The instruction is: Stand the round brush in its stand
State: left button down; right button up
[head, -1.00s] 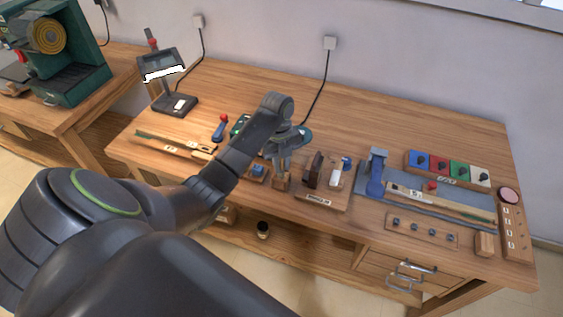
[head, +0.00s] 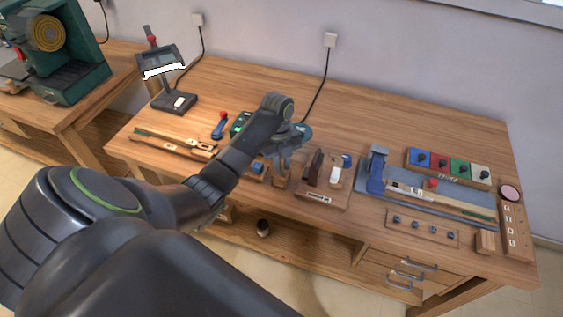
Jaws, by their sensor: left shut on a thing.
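My left gripper (head: 283,163) points down over the front middle of the workbench. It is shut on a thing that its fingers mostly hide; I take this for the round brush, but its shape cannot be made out. Right below the fingertips is a small wooden block (head: 281,182) near the bench's front edge, likely the stand. Whether the held thing touches or sits in it cannot be told. My right gripper is not in view.
Just right of the gripper is a wooden board (head: 318,198) with an upright dark brown piece (head: 313,167) and a white piece (head: 336,175). A blue block (head: 257,168) lies close on the left. A blue tool (head: 376,172) stands farther right. The bench's back middle is clear.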

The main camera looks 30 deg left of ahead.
pick_arm(q)
jog(key=shift+f, duration=0.65)
dwell(0.4)
jog(key=c, duration=1.3)
grip_release()
jog(key=shift+o, duration=0.2)
jog(key=o, duration=0.4)
jog(key=shift+b, duration=0.3)
jog(key=shift+f, duration=0.1)
jog(key=shift+s, duration=0.15)
